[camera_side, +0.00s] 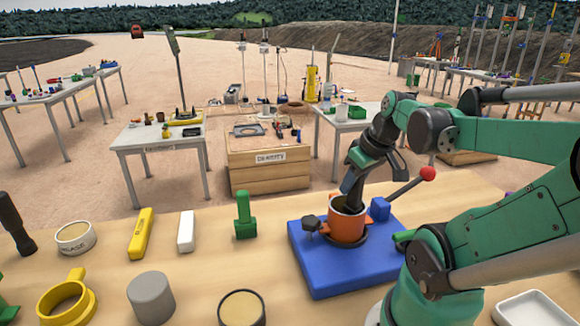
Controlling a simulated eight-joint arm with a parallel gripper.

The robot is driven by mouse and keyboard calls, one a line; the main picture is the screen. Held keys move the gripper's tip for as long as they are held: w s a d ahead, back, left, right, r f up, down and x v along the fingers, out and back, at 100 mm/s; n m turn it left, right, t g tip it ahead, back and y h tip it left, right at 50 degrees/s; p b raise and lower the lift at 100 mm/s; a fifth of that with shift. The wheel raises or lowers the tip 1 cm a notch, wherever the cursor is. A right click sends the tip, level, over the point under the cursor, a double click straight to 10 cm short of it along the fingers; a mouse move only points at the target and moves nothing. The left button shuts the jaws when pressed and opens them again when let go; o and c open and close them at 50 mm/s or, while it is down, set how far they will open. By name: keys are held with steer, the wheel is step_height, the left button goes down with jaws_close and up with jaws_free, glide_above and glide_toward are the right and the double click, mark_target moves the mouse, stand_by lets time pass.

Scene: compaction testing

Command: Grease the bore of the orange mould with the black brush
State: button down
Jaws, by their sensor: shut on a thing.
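The orange mould (347,226) stands upright on a blue base plate (320,275) at the centre right. My gripper (351,190) points down at the mould's open top, with its fingertips at about the rim. It is shut on a dark thing, seemingly the black brush (347,204), which reaches into the bore. The brush's lower end and the inside of the bore are mostly hidden by the mould wall and my gripper. An open tin labelled grease (75,238) stands at the left of the bench.
A lever with a red knob (427,174) rises just right of the mould, near my arm. A green tool (245,216), white block (186,231), yellow tool (142,233), yellow ring (67,304) and grey cylinder (151,298) stand left. A white tray (533,309) lies at the front right.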

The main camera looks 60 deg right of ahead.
step_height(320, 180, up, 8)
steer(key=w, duration=0.1)
stand_by(0.7)
steer(key=shift+w, duration=0.1)
steer(key=w+a+f+n+y, duration=0.1)
steer(key=w+a+f+n, duration=0.2)
steer(key=w+a, duration=1.2)
steer(key=shift+w+a+f+n+y, duration=0.15)
steer(key=shift+w+a+n+y, duration=0.25)
steer(key=shift+a+n, duration=0.5)
steer(key=shift+a, duration=0.15)
